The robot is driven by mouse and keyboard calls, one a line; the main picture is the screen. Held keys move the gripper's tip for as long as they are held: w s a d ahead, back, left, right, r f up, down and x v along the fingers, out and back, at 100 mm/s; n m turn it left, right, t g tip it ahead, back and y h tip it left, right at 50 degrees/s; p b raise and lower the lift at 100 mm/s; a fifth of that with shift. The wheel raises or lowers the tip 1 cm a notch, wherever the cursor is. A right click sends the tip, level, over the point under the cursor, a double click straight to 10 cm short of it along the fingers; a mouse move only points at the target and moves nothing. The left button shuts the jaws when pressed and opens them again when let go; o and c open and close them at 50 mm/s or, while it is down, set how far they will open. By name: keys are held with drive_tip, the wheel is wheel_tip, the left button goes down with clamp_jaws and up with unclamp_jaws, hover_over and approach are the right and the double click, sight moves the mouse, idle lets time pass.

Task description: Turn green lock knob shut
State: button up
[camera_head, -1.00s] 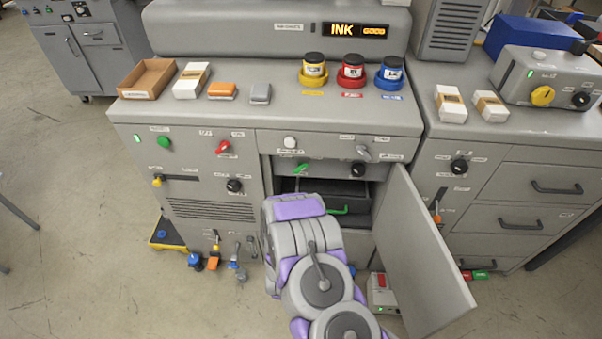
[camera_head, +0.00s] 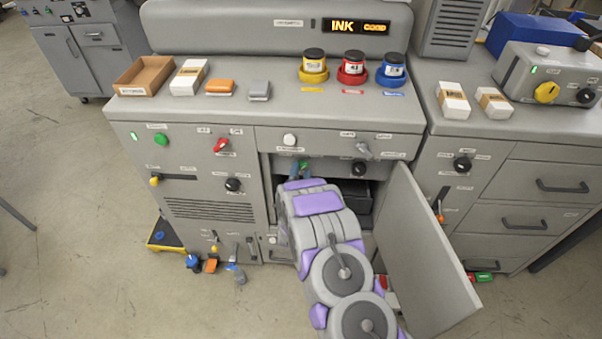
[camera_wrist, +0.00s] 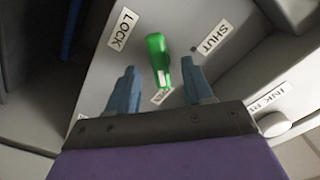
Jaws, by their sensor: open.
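The green lock knob (camera_wrist: 156,52) sits on a grey panel in the wrist view. A LOCK label (camera_wrist: 123,30) is on its left, a SHUT label (camera_wrist: 212,37) on its right, and another label lies partly hidden at its lower end. The knob's long axis is nearly upright in that picture, tipped slightly left at the top. My gripper (camera_wrist: 158,68) is open, with one blue finger on each side of the knob's lower part. Gaps show between fingers and knob. In the head view my gripper (camera_head: 298,170) is at the panel above the open compartment and largely covers the knob.
The open cabinet door (camera_head: 425,250) stands just right of my arm. A black knob (camera_head: 359,168) and a grey lever (camera_head: 364,150) are on the panel to the right. A white button (camera_head: 290,139) is above. Ink pots line the top.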

drive_tip(key=shift+w, duration=0.45)
clamp_jaws()
idle(0.3)
